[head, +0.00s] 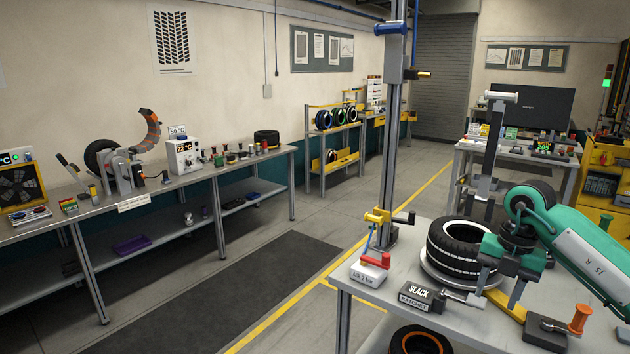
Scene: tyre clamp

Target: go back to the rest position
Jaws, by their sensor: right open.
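My right gripper (500,287) hangs from the green and white arm at the right, over the near table (400,262). Its two fingers point down and stand apart, with nothing seen between them. A black tyre (455,248) lies flat on a round grey plate just left of and behind the gripper. My left gripper is out of view.
An orange-knobbed handle (579,320) stands at the table's right front. A long bench (160,190) runs along the left wall. The dark floor mat (230,300) is clear.

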